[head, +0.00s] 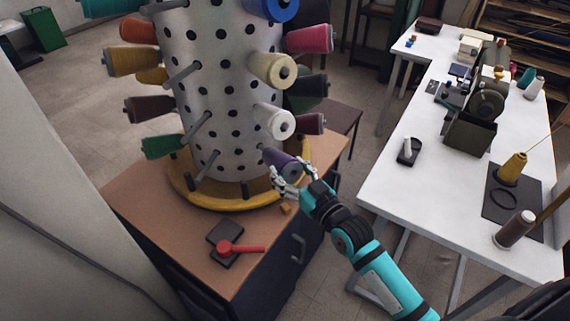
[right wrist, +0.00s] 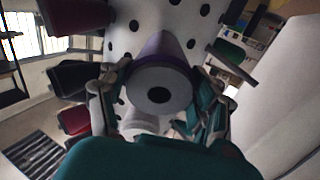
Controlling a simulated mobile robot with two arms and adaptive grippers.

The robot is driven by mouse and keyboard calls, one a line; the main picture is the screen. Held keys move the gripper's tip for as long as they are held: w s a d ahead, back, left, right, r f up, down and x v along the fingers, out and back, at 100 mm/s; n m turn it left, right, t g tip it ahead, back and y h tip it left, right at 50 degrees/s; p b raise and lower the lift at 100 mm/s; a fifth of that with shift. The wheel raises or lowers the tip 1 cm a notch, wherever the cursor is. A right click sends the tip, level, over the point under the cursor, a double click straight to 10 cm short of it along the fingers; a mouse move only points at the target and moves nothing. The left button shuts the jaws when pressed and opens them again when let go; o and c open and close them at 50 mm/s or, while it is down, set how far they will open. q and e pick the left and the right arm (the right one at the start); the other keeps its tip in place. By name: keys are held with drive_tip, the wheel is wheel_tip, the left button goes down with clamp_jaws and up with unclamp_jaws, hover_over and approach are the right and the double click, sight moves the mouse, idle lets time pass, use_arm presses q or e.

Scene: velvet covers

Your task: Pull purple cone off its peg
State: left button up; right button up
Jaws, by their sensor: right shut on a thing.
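The purple cone (head: 278,161) is low on the front right of the white perforated drum (head: 222,90). In the right wrist view the cone (right wrist: 158,75) points its grey end with a dark centre hole at the camera. My right gripper (head: 287,178) is around the cone, with a finger on each side of it, shut on it. The right gripper also shows in the wrist view (right wrist: 160,105). The cone's narrow far end is close to the drum; its peg is hidden. My left gripper is not in view.
Several other cones stick out nearby, including a white cone (head: 275,121) just above and a cream cone (head: 272,70). The drum stands in a yellow ring base (head: 215,203) on a wooden cabinet top (head: 165,230). A white table (head: 400,185) stands at right.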

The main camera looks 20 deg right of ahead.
drive_tip(key=r+p+v, duration=0.2)
drive_tip(key=p+v, duration=0.2)
drive_tip(key=v, duration=0.8)
drive_tip(key=shift+r+p, duration=0.15)
drive_tip(key=shift+p, duration=0.15)
idle(0.4)
drive_tip(key=p+v, duration=0.1)
drive_tip(key=v, duration=0.4)
idle(0.4)
idle(0.6)
